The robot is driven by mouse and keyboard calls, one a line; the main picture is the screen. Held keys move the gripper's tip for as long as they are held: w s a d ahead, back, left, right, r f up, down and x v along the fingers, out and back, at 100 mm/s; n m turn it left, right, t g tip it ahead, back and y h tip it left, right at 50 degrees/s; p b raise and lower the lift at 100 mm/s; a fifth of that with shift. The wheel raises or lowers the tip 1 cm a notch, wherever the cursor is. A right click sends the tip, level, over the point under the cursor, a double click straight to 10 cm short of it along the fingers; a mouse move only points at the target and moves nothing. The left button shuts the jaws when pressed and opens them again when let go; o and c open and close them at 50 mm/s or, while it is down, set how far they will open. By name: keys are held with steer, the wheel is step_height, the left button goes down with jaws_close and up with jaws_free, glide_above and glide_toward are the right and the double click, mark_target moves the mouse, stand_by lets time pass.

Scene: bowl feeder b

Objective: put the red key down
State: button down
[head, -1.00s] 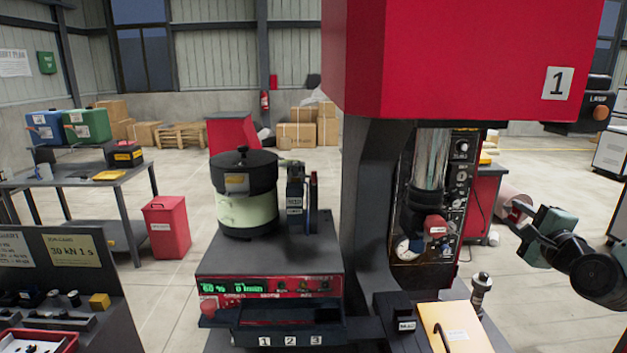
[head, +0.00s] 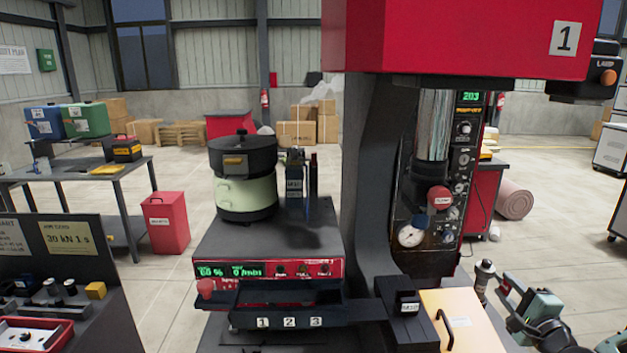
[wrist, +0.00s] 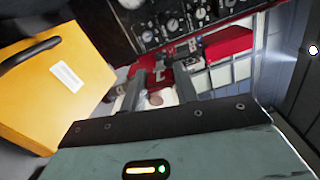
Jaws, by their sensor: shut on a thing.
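My gripper (head: 512,286) is at the lower right of the head view, beside the yellow box and in front of the red cabinet. It is shut on a small red thing, the red key (head: 505,284). In the wrist view the two dark fingers of my gripper (wrist: 162,72) stand either side of the red key (wrist: 163,79), whose shape is mostly hidden. What lies directly below the key is hard to make out.
A yellow box (head: 462,322) with a dark handle is close to the left of my gripper. A dark post with a silvery top (head: 484,272) stands between them. The red press (head: 460,35) with its gauge panel rises behind. Open floor lies to the right.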

steer(key=shift+m+h, duration=0.3)
steer(key=s+a+f+b, duration=0.1)
steer(key=s+a+f, duration=0.2)
steer(key=f, duration=0.3)
steer(key=s+a+f+b, duration=0.2)
steer(key=s+a+f, duration=0.1)
steer(key=f, duration=0.3)
steer(key=s+a+f+b, duration=0.2)
steer(key=s+a+f, duration=0.2)
steer(key=f, duration=0.3)
steer(key=shift+a, duration=0.2)
steer(key=shift+w+d+r, duration=0.1)
